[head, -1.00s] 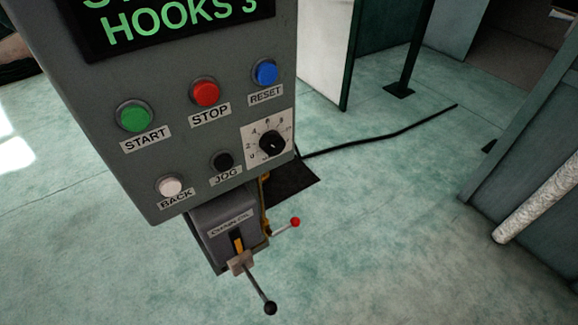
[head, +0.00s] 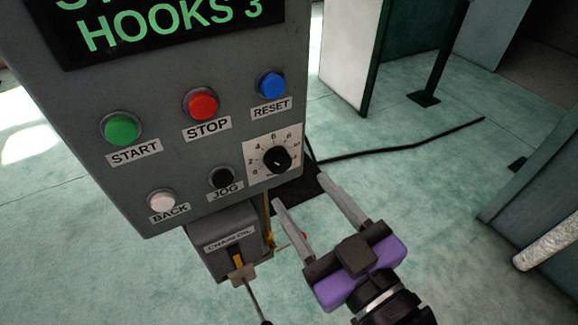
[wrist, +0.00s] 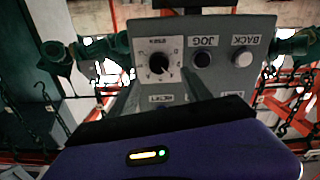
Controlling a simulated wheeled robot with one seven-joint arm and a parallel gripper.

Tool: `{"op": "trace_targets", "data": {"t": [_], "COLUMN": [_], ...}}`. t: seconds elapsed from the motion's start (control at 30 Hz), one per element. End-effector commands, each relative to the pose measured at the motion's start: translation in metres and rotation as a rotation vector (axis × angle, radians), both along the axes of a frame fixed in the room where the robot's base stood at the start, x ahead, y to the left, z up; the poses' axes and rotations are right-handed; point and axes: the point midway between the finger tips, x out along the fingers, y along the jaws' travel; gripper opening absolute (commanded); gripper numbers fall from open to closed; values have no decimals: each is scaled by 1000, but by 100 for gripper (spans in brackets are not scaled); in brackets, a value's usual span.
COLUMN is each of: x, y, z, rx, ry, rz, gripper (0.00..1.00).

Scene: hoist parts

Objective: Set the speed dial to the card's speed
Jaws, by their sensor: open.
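The speed dial (head: 276,160) is a black knob on a white numbered plate at the lower right of the grey control panel (head: 75,150). It also shows upside down in the wrist view (wrist: 159,64). Its exact setting is too small to read. My gripper (head: 308,192), with a purple body and two grey fingers, is below and right of the dial in the head view. Its jaws are open and empty, apart from the dial. No speed card is visible. The display's lower line reads "HOOKS 3"; its upper line is cut off.
A chain oil box (head: 222,241) with a lever is below the panel. A black cable (head: 410,147) crosses the green floor. Chains hang in the wrist view.

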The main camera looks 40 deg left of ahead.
Motion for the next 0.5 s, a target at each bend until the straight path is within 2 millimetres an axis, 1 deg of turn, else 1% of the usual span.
{"op": "trace_targets", "data": {"t": [0.1, 0.3, 0.5], "x": [6, 18, 25], "y": [17, 45, 61], "z": [2, 2, 1], "rx": [0, 1, 0], "ry": [1, 2, 1], "rz": [2, 1, -2], "gripper": [57, 57, 57]}}
